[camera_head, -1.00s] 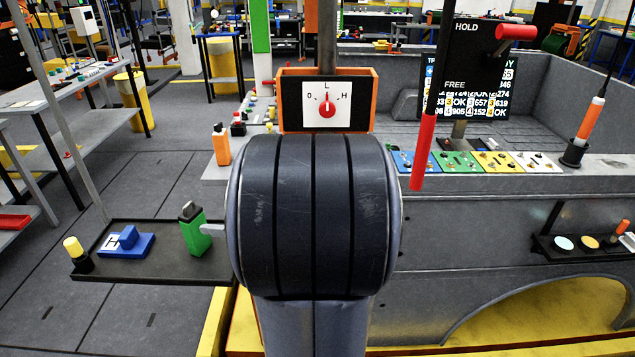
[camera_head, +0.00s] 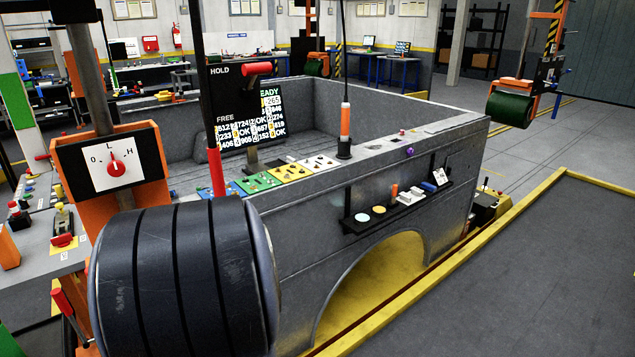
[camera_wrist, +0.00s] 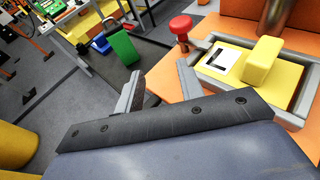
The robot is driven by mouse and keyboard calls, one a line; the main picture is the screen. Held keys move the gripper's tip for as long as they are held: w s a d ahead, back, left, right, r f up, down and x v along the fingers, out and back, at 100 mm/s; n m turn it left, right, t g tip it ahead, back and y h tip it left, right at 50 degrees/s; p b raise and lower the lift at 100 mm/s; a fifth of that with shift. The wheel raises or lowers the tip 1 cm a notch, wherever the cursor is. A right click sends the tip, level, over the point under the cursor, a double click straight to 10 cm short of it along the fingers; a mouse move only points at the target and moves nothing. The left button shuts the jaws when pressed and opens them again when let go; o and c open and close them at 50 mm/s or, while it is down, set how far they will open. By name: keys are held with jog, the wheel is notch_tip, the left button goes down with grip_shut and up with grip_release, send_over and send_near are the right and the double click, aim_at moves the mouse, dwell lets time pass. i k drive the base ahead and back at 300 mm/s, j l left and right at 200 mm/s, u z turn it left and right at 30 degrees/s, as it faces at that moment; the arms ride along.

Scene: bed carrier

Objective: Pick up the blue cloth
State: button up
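I cannot pick out a blue cloth in either view. The side shelf (camera_head: 385,217) on the bed carrier holds small pale, yellow and orange items and a white piece with dark marks (camera_head: 440,176), too small to identify surely. In the wrist view my gripper (camera_wrist: 160,84) is open, its two grey fingers apart with nothing between them. It does not show in the head view. Beyond the fingers in the wrist view are a green block (camera_wrist: 122,46) and a small blue item (camera_wrist: 101,42), which looks like a rigid block.
The grey bed carrier (camera_head: 400,160) fills the middle, with coloured switch panels (camera_head: 262,182) and an orange-and-black upright (camera_head: 345,122) on its ledge. A yellow edge (camera_head: 440,270) borders dark floor at right. A red knob (camera_wrist: 181,25) and yellow block (camera_wrist: 262,60) stand right of my fingers.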

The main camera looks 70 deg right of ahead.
aim_at(431, 188)
jog(key=z, duration=0.45)
jog(key=i+z, duration=0.1)
jog(key=z, duration=1.3)
jog(key=i+z, duration=0.1)
jog(key=z, duration=0.35)
jog(key=j+z, duration=0.1)
jog(key=z, duration=0.8)
jog(key=i+j, duration=0.05)
